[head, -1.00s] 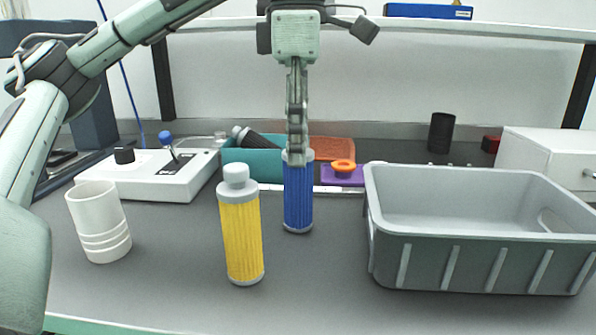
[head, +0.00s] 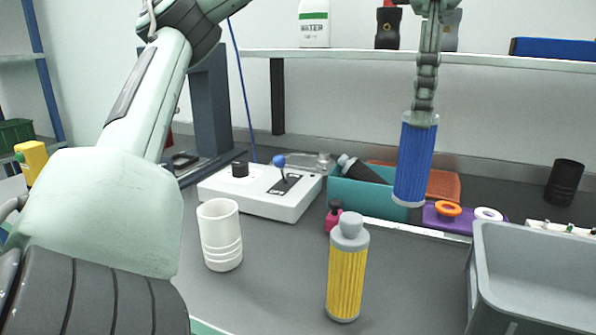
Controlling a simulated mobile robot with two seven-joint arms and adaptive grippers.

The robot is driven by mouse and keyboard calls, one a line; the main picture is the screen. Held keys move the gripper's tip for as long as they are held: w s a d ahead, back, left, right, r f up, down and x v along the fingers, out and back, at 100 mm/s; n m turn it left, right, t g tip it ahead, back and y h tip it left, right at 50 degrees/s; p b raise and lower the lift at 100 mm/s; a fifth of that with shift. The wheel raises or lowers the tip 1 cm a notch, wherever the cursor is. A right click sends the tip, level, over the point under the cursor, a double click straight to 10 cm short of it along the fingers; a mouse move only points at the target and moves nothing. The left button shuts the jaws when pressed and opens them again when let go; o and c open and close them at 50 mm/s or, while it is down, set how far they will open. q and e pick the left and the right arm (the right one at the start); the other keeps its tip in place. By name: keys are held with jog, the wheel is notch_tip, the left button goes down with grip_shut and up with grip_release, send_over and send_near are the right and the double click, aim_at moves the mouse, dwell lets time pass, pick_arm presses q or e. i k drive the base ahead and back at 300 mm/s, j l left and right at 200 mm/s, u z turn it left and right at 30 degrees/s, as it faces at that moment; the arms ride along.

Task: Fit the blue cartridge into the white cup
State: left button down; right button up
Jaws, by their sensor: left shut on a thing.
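The blue cartridge (head: 414,163) is a ribbed cylinder with grey end caps. My left gripper (head: 422,112) is shut on its top end and holds it nearly upright, raised in front of the teal bin. The white cup (head: 220,236) stands upright on the bench, well to the left of the cartridge and apart from it. Its rim faces up; its inside is mostly hidden by the near wall. My right gripper is not in view.
A yellow cartridge (head: 347,272) with a grey cap stands between the cup and the grey crate (head: 535,266). A white control box (head: 262,190) lies behind the cup. A teal bin (head: 372,198), a pink bottle (head: 334,216) and a purple holder (head: 450,222) are behind. A shelf (head: 400,56) runs above.

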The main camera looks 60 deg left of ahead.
aim_at(224, 256)
jog(key=k+j, duration=0.4)
jog(key=k, duration=0.15)
jog(key=k+j, duration=0.35)
jog(key=k, duration=0.2)
jog(key=k+j, duration=0.4)
jog(key=k, duration=0.15)
jog(key=k+j+z, duration=0.1)
jog(key=k+j, duration=0.3)
jog(key=k, duration=0.15)
